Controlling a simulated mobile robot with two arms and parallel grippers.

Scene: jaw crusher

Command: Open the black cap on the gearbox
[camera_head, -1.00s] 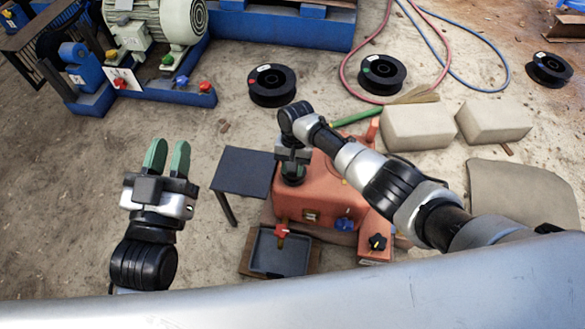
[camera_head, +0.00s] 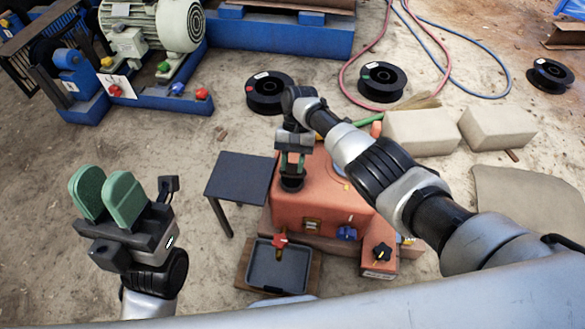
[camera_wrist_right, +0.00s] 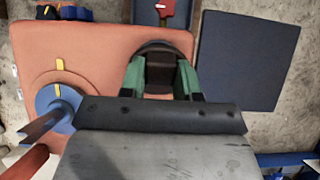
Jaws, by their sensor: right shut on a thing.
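The orange gearbox (camera_head: 325,208) stands on the ground in the middle of the head view; its top also fills the left of the right wrist view (camera_wrist_right: 95,45). The round black cap (camera_head: 291,184) is at the left end of its top. My right gripper (camera_head: 292,164) points down and is shut on the cap's raised grip (camera_wrist_right: 160,72), with a green finger on each side. I cannot tell whether the cap is loose. My left gripper (camera_head: 107,194) is open and empty, well left of the gearbox.
A small dark table (camera_head: 240,178) stands just left of the gearbox. A grey tray (camera_head: 280,266) with a red-handled valve (camera_head: 279,241) above it is in front. Pale blocks (camera_head: 418,132) lie behind right.

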